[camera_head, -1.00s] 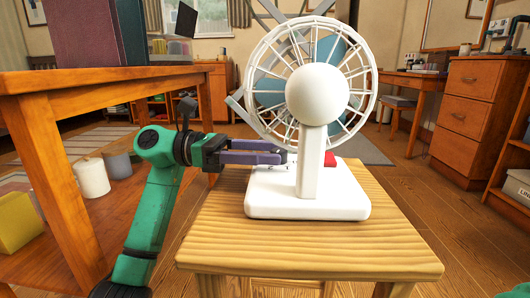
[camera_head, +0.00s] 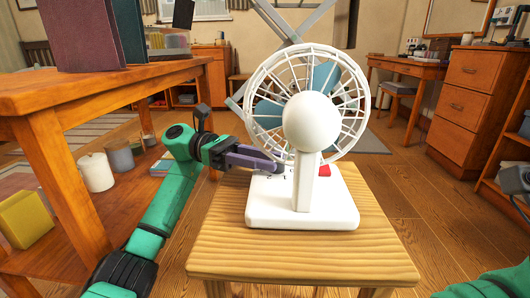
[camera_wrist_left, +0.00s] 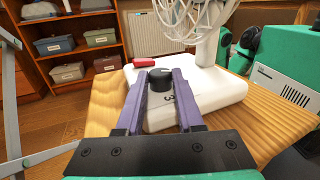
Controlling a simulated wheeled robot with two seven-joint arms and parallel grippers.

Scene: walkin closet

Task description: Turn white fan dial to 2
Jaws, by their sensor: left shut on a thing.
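The white fan (camera_head: 312,122) stands upright on a small wooden stool, its round cage above a flat white base (camera_head: 300,213). In the left wrist view, a black dial (camera_wrist_left: 160,78) stands on top of the base (camera_wrist_left: 215,88). A printed digit, seemingly a 3, shows beside it on the near side. My left gripper (camera_wrist_left: 158,80) has its two purple fingers on either side of the dial, shut on it. In the head view, my left gripper (camera_head: 283,168) reaches the base from the left; the dial is hard to make out there. My right gripper is out of view.
The wooden stool top (camera_head: 235,245) is otherwise bare. A larger wooden table (camera_head: 100,88) with books stands close on the left, above my left arm. Drawers (camera_head: 463,105) stand at the right.

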